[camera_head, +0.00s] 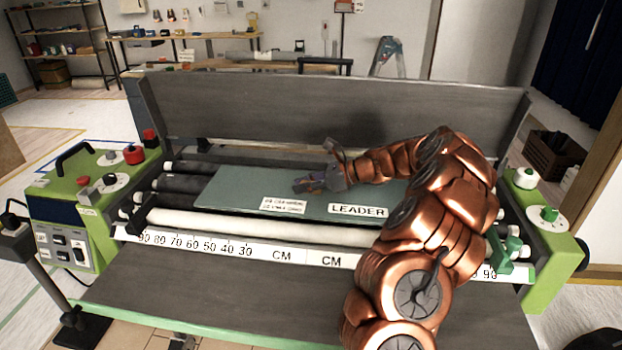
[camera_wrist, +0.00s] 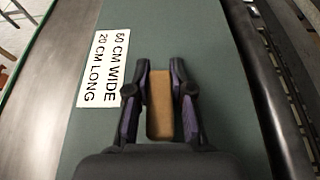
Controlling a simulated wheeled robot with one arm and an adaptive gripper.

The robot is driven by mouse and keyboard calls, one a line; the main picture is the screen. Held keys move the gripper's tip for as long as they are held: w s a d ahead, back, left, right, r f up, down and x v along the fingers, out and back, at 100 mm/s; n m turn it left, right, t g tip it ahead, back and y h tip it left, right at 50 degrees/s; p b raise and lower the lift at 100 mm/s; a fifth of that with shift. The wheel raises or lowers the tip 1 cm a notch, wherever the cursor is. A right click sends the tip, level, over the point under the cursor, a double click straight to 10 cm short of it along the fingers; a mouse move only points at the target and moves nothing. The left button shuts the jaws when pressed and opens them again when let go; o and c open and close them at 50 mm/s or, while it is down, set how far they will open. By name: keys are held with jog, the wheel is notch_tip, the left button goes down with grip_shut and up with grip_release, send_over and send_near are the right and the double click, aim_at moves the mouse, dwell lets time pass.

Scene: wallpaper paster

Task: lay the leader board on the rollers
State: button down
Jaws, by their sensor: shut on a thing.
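The leader board (camera_head: 235,190) is a flat green panel with a LEADER label (camera_head: 358,210) and a size label. In the head view it lies over the rollers, behind the white front roller (camera_head: 250,228); dark rollers (camera_head: 183,184) show at its left end. Whether it rests fully on them or is held slightly above, I cannot tell. My gripper (camera_head: 305,185) is at the middle of the board. In the wrist view, the gripper (camera_wrist: 160,72) is shut on a tan block-like grip (camera_wrist: 160,105) on the board's green face (camera_wrist: 215,50). My arm hides the board's right part.
A tall grey back panel (camera_head: 330,112) stands behind the rollers. A centimetre scale (camera_head: 200,247) runs along the front, above a sloping grey front panel (camera_head: 220,295). Green end housings (camera_head: 100,200) with knobs flank the machine. The right end is partly behind my arm.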

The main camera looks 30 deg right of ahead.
aim_at(299, 173)
jog(key=shift+w+d+f+p, duration=0.25)
jog(key=shift+w+d+p, duration=0.15)
jog(key=shift+w+d, duration=1.2)
jog(key=shift+w+d+f+p, duration=0.2)
jog(key=shift+w+d+p, duration=0.2)
jog(key=shift+w+d, duration=1.2)
jog(key=shift+f+p, duration=0.35)
jog(key=shift+f, duration=1.4)
jog(key=c, duration=1)
grip_release()
jog(key=shift+c, duration=0.2)
jog(key=shift+d, duration=0.1)
